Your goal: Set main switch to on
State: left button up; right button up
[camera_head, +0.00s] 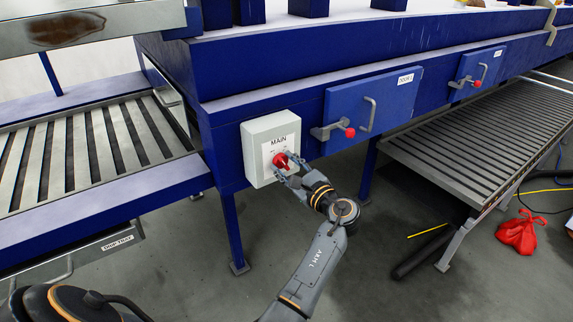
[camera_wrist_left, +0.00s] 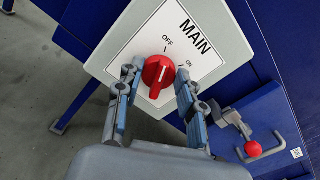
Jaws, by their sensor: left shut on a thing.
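The main switch is a red rotary knob (camera_head: 280,160) on a pale grey box (camera_head: 258,135) labelled MAIN, on the front corner of the blue machine frame. In the left wrist view the knob (camera_wrist_left: 157,72) sits on a white plate with OFF above it and ON to its upper right. Its pale pointer mark points up toward OFF rather than ON. My left gripper (camera_wrist_left: 158,84) is shut on the knob, one finger on each side; it also shows in the head view (camera_head: 287,169). My right gripper is out of view.
A blue door (camera_head: 345,110) with a red-tipped latch handle (camera_head: 335,132) is right of the switch box. A second door latch (camera_head: 472,82) is farther right. Slatted tables stand left (camera_head: 85,140) and right (camera_head: 470,150). A red bag (camera_head: 522,232) and cables lie on the floor.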

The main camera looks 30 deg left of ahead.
pick_arm(q)
jog(key=m+p, duration=0.2)
jog(key=p, duration=0.2)
jog(key=m+p, duration=0.5)
jog(key=p, duration=0.2)
jog(key=shift+w+r+m+p, duration=0.2)
jog(key=shift+r+m+p, duration=0.1)
jog(key=shift+r+m, duration=0.1)
jog(key=shift+w+f+m+p, duration=0.1)
jog(key=shift+f+m+p, duration=0.05)
jog(key=shift+m+p, duration=0.8)
jog(key=shift+f+m+p, duration=0.1)
jog(key=shift+m+p, duration=0.7)
jog(key=shift+m, duration=0.15)
jog(key=o, duration=1.2)
jog(key=shift+f, duration=0.15)
